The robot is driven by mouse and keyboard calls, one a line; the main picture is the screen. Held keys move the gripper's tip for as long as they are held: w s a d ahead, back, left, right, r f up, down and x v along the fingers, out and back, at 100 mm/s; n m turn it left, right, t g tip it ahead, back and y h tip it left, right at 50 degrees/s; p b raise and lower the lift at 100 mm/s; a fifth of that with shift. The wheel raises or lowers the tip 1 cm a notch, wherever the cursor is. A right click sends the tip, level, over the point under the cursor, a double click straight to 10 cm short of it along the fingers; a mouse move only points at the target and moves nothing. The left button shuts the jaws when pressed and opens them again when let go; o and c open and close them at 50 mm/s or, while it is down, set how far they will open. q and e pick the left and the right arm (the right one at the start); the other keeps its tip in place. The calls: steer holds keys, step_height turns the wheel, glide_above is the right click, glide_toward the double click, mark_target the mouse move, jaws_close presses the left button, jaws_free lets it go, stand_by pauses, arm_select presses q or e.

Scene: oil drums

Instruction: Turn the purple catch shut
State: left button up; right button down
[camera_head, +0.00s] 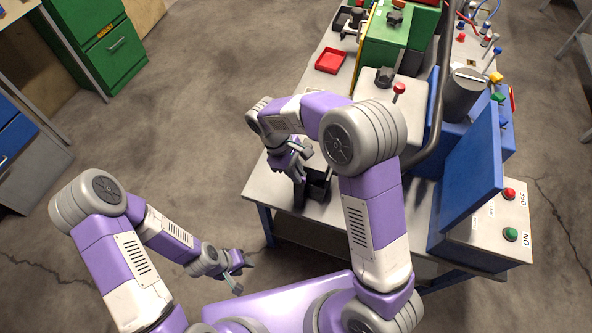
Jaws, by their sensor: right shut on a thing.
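A small black box-like fixture (318,184) stands near the left front corner of the workbench. My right gripper (299,174) reaches down from above against its left side. The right gripper is shut on a small part there, seemingly the purple catch, which is mostly hidden by my purple hand and hard to tell from it. I cannot tell how far the catch is turned. My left gripper (244,277) is open and empty, low in front of the bench and apart from it.
The workbench (262,186) carries a red tray (331,61), a green machine (385,45), a blue panel (470,175) and red and green buttons (510,234) at the right. A green cabinet (100,45) stands at the back left. The floor left of the bench is clear.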

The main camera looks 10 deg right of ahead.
steer(key=m+p, duration=0.1)
steer(key=m+y+p, duration=0.1)
steer(key=m, duration=0.1)
steer(key=shift+w+d+r+g, duration=0.1)
steer(key=shift+w+r+g, duration=0.05)
steer(key=shift+g, duration=0.15)
steer(key=m+y+p, duration=0.1)
steer(key=m, duration=0.1)
steer(key=m+p, duration=0.1)
steer(key=m, duration=0.2)
steer(key=shift+w+d+g+y, duration=0.1)
steer(key=shift+d+g+y, duration=0.1)
steer(key=shift+g+y, duration=0.2)
steer(key=m+y+p, duration=0.1)
steer(key=m, duration=0.1)
steer(key=m+p, duration=0.1)
steer(key=m, duration=0.1)
steer(key=shift+d+y, duration=0.2)
steer(key=shift+y, duration=0.2)
steer(key=shift+d+m+t+y+p, duration=0.1)
steer(key=shift+m+t+y+p, duration=0.2)
steer(key=shift+m, duration=0.9)
steer(key=shift+d+m+t+y+p, duration=0.15)
steer(key=shift+m+y, duration=0.25)
steer(key=shift+m, duration=0.8)
steer(key=shift+a, duration=0.1)
steer(key=c, duration=1.2)
jaws_free()
steer(key=shift+o, duration=0.2)
